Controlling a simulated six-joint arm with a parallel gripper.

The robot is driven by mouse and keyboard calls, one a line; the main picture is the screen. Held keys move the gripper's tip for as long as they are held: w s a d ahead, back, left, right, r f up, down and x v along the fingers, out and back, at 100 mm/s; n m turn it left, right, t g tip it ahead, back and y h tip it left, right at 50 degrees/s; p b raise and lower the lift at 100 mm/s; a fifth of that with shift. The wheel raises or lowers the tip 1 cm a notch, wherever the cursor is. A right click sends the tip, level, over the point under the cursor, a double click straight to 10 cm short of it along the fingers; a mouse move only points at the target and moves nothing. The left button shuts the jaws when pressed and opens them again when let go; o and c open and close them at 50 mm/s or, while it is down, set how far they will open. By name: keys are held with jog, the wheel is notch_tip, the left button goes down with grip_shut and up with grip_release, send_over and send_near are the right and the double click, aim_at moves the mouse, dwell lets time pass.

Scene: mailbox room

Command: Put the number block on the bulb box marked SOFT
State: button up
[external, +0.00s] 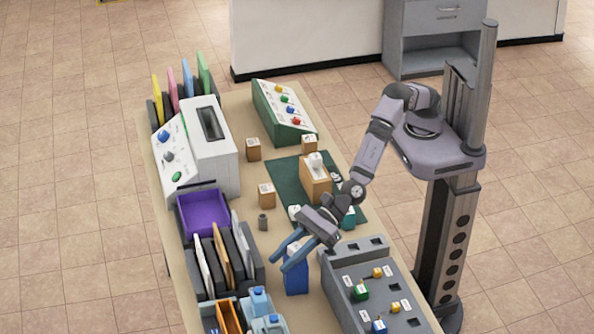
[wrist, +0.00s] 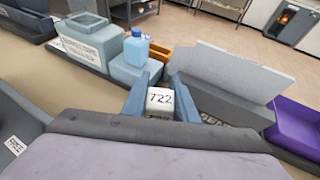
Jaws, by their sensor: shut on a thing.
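The number block (wrist: 159,101) is a small white block marked 722, seen between my fingertips in the wrist view. My gripper (wrist: 160,90) is shut on it. In the external view my gripper (external: 280,258) reaches left over the table, beside a blue box (external: 296,279); the block is hard to make out there. Small brown boxes stand farther back: one at the back (external: 253,149), one on the right (external: 309,144) and one nearer (external: 266,195). Their markings are too small to read, so I cannot tell which box is marked SOFT.
A green mat (external: 286,173) carries a tissue box (external: 315,182). A purple tray (external: 203,212) and upright file dividers (external: 225,260) line the left edge. A grey switch panel (external: 378,287) stands at the front right. Bare tabletop shows around the small dark cylinder (external: 263,221).

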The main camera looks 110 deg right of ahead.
jog(key=shift+f, duration=0.2)
jog(key=o, duration=1)
jog(key=shift+r, duration=0.1)
jog(key=shift+o, duration=0.2)
jog(key=shift+r, duration=0.2)
jog(key=b+v, duration=0.4)
jog(key=v, duration=0.8)
jog(key=shift+d, duration=0.1)
